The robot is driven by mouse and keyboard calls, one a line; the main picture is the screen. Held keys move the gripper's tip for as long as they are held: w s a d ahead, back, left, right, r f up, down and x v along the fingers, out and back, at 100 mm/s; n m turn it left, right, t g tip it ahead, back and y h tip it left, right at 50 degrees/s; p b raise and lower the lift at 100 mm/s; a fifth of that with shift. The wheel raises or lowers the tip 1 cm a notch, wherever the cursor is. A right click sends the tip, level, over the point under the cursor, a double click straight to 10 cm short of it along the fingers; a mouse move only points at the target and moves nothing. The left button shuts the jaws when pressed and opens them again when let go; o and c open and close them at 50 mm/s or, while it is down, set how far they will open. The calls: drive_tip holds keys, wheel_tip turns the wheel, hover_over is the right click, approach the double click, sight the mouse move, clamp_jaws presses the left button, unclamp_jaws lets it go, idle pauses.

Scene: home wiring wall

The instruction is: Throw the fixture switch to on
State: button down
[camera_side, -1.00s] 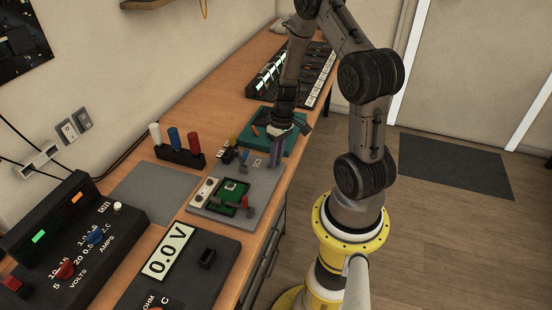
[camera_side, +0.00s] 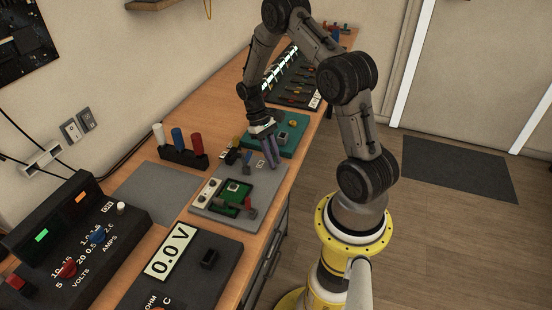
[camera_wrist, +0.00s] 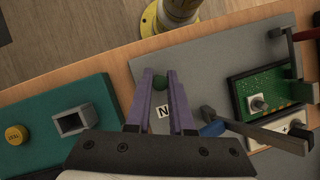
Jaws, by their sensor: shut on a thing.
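The grey fixture board (camera_side: 262,181) lies on the bench and holds a green circuit card (camera_side: 233,196), a red-handled lever (camera_side: 251,212) and a blue-handled lever (camera_side: 247,157). In the wrist view, the card (camera_wrist: 278,92) and the blue handle (camera_wrist: 212,129) are to the right of my fingers. My gripper (camera_side: 274,160), with purple fingers pointing down, is over the board's far right part. A white label marked N (camera_wrist: 163,112) shows between the fingers. I cannot tell which part is the fixture switch.
A teal board (camera_side: 289,138) with a grey square socket (camera_wrist: 75,120) and a yellow knob (camera_wrist: 16,134) adjoins the fixture board. A meter (camera_side: 190,262) and a power supply (camera_side: 75,245) stand nearer. White, blue and red posts (camera_side: 184,156) stand behind. A grey mat (camera_side: 155,192) is clear.

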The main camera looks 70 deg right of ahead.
drive_tip(key=shift+w+g, duration=0.5)
drive_tip(key=shift+g, duration=0.6)
drive_tip(key=c, duration=0.8)
unclamp_jaws()
drive_tip(key=v, duration=1.3)
drive_tip(key=shift+w+d+r, duration=0.1)
drive_tip(key=shift+w+r, duration=0.05)
drive_tip(key=shift+w, duration=0.3)
